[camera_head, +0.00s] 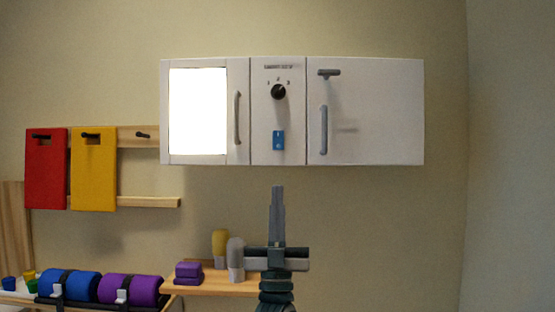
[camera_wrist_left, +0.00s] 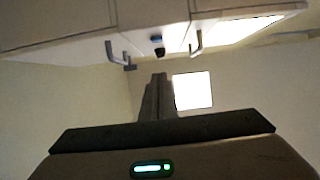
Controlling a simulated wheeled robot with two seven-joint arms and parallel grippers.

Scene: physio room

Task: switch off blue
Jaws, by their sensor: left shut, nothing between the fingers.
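A blue rocker switch (camera_head: 278,140) sits on the middle panel of a white wall cabinet (camera_head: 380,110), below a black knob (camera_head: 279,92). Which side of the switch is pressed in is too small to tell. My left gripper (camera_head: 277,190) is shut and empty, pointing up, with its tips below the cabinet and under the switch in the picture. In the left wrist view my gripper fingers (camera_wrist_left: 157,78) point up towards the cabinet's underside (camera_wrist_left: 70,35). A small dark and blue part (camera_wrist_left: 157,42) shows above them. My right gripper is not in view.
A bright lit panel (camera_head: 198,110) is on the cabinet's left door. Grey handles (camera_head: 237,118) (camera_head: 323,130) flank the middle panel. Red (camera_head: 46,170) and yellow (camera_head: 93,170) pads hang at left. Below, a wooden shelf (camera_head: 210,284) holds purple blocks (camera_head: 188,273) and bottles (camera_head: 235,260).

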